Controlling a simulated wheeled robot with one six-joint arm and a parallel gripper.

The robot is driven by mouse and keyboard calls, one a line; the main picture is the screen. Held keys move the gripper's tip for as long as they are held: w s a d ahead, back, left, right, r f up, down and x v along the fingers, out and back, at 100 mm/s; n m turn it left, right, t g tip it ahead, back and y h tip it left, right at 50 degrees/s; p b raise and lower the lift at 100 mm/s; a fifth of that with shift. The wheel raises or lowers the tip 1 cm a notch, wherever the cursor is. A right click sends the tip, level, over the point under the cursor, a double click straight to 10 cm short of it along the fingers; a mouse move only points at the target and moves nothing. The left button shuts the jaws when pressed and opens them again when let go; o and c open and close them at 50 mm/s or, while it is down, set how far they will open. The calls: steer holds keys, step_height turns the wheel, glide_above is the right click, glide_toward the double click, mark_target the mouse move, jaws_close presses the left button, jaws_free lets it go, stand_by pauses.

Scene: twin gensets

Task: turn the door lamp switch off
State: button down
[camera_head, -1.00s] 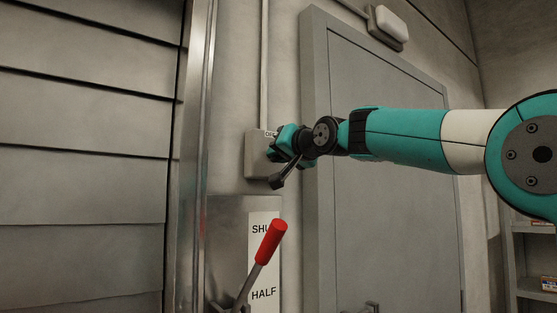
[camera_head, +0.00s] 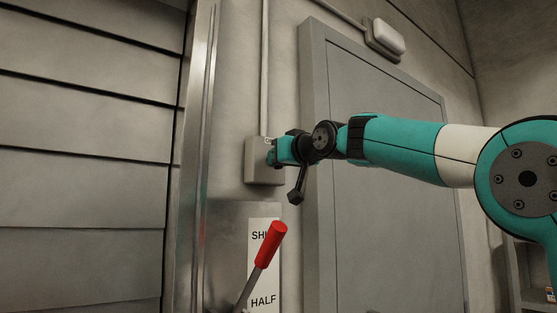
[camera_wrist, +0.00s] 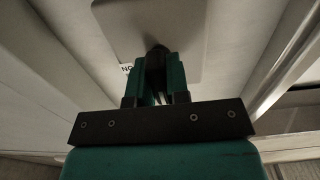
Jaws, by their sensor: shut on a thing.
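The door lamp switch is a grey wall box (camera_head: 256,172) with a conduit running up from it, left of the grey door. A label at its top edge is mostly covered by my gripper. My gripper (camera_head: 271,156) is at the front of the box. In the wrist view, the pale box plate (camera_wrist: 185,22) lies ahead and the fingers (camera_wrist: 159,62) are closed on a dark switch knob (camera_wrist: 157,50). An "ON" label (camera_wrist: 126,69) shows upside down left of the fingers. The knob's exact angle is hidden by the fingers.
A red-handled lever (camera_head: 270,243) stands below the box, before a plate marked "HALF". The grey door (camera_head: 385,140) is behind my arm. A pale wall lamp (camera_head: 388,36) is above it. A shuttered wall (camera_head: 80,150) is at left, shelving at far right.

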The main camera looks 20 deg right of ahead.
stand_by(0.3)
steer(key=c, duration=1.1)
jaws_free()
steer(key=shift+s, duration=0.1)
steer(key=b+v, duration=0.7)
steer(key=v, duration=1)
